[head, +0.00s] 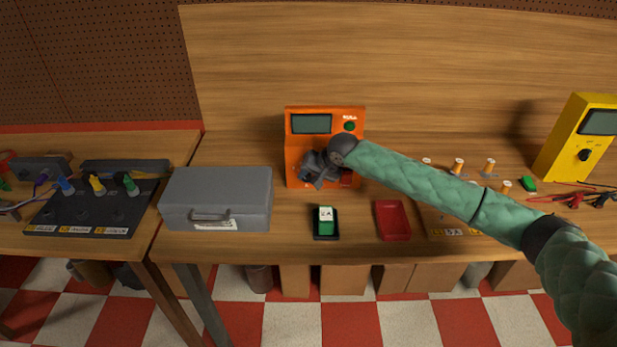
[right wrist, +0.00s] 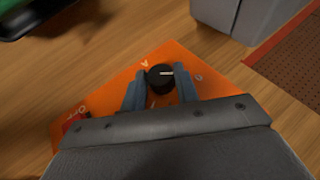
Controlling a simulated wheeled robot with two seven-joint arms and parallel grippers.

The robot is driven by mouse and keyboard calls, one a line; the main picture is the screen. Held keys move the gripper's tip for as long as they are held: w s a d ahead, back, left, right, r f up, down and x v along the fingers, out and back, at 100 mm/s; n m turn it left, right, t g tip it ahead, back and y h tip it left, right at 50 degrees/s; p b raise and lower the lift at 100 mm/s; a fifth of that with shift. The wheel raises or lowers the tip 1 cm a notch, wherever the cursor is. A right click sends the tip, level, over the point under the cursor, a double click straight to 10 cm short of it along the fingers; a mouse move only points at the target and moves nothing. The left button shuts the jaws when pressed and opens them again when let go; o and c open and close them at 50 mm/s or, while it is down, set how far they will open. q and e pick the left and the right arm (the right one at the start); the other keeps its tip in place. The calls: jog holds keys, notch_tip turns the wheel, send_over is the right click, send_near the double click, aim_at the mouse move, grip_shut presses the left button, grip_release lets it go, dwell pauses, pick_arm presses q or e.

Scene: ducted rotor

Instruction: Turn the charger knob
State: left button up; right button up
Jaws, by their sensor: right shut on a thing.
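The orange charger (head: 294,143) stands upright at the back of the bench. It has a dark screen and a green button near its top right. My right gripper (head: 310,170) is at the charger's lower front and hides the knob in the head view. In the right wrist view, the round black knob (right wrist: 160,78) with a white pointer line sits between the two fingers of my right gripper (right wrist: 161,88), which is shut on it. White marks are printed on the orange panel (right wrist: 125,88) around the knob. My left gripper is not in view.
A grey metal case (head: 215,185) stands left of the charger. In front are a black holder with a green battery (head: 326,222) and a red tray (head: 393,236). A yellow meter (head: 569,145) stands at the far right. Coloured connectors sit on a dark board (head: 80,216) at left.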

jog(key=shift+d+f+y, duration=0.15)
jog(key=shift+f+y, duration=0.05)
jog(key=shift+y, duration=0.6)
jog(key=y+b, duration=0.1)
jog(key=m+y+b, duration=0.1)
jog(key=y+b, duration=0.1)
jog(key=shift+d+f+t, duration=0.15)
jog(key=shift+d+t, duration=0.05)
jog(key=shift+t, duration=0.1)
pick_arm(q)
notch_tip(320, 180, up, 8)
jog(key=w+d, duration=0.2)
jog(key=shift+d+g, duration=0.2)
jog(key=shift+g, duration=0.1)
pick_arm(e)
jog(key=shift+y, duration=0.4)
jog(key=o, duration=0.9)
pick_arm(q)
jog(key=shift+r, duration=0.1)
pick_arm(e)
jog(key=shift+o, duration=0.3)
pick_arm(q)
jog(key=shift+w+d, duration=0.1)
